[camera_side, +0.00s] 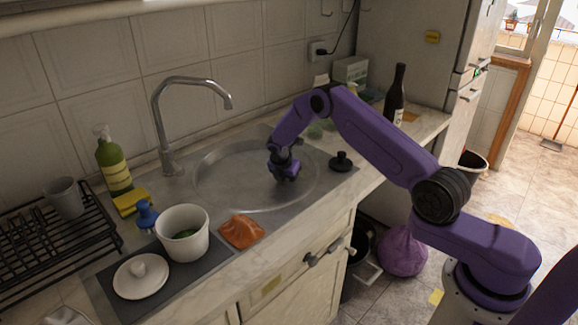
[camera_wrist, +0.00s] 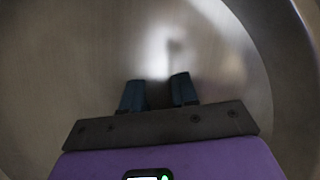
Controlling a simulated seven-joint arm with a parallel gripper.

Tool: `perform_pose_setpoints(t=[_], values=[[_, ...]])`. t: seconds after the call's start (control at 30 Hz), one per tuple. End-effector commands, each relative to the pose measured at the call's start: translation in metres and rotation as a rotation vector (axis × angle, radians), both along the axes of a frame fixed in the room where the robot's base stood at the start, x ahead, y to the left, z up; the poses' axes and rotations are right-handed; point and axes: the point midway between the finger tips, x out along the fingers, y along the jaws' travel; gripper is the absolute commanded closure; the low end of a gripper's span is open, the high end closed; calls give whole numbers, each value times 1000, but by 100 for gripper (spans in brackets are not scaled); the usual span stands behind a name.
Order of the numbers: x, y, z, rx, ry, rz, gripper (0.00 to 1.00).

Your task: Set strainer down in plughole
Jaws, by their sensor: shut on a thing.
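My gripper (camera_side: 285,175) is low inside the round steel sink basin (camera_side: 222,192), right of its middle, in the side view. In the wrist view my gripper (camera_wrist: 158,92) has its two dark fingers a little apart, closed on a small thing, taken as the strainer. The strainer itself cannot be made out in either view; the fingers and wrist hide it. The plughole is not visible either. The wrist view shows the smooth basin floor (camera_wrist: 80,60) with a bright reflection ahead of the fingers. Whether the strainer touches the floor cannot be told.
A black knobbed stopper (camera_side: 341,161) sits on the steel rim right of the basin. The tap (camera_side: 165,125) arches behind. A white pot (camera_side: 182,233), orange cloth (camera_side: 242,232), blue-handled brush (camera_side: 146,214) and yellow sponge (camera_side: 130,202) lie left and in front.

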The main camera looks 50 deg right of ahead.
Motion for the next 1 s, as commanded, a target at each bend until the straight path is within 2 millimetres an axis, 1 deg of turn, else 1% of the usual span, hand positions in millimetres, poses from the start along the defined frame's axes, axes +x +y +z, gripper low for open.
perform_pose_setpoints(t=[0.27,0.5,0.7,0.83,1.0], values=[[0,0,-19,-3,0,0,100],[-1,0,-45,-3,0,-1,100],[0,0,-61,-3,-1,-1,100],[0,0,-67,-3,0,-1,100],[0,0,-68,-3,-1,-1,100]])
